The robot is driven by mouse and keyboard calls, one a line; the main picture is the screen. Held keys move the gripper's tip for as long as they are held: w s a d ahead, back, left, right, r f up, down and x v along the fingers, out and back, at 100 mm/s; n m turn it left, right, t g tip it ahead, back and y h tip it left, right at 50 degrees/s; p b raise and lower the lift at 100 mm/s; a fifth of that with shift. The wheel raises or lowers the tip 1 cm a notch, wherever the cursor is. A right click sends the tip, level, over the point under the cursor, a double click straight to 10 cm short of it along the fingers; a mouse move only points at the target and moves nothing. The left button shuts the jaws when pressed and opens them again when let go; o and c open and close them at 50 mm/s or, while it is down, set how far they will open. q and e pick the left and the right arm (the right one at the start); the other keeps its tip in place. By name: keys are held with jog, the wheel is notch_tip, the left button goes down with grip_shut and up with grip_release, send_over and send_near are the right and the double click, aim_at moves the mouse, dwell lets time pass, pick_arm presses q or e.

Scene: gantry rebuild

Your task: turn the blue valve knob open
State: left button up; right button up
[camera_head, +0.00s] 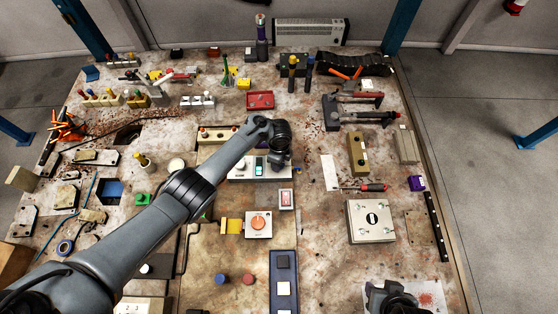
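My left arm reaches in from the lower left, and its gripper (282,160) points down at the right end of a white box (243,172) with a green display. The wrist hides the fingers and whatever lies directly beneath them. A small blue and yellow bit (297,170) shows just right of the gripper; I cannot tell whether it belongs to the blue valve knob. No blue valve knob is clearly visible. My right gripper (392,299) is at the bottom edge, right of centre, far from the white box; its fingers are not clear.
A screwdriver (370,188) and a pale box (371,221) are right.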

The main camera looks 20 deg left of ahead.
dwell(0.5)
pick_arm(q)
jog(key=o, duration=1)
jog(key=shift+o, duration=0.2)
notch_tip(320, 180, up, 11)
jog(key=p, duration=0.3)
jog(key=shift+p, duration=0.4)
jog(key=shift+f, duration=0.15)
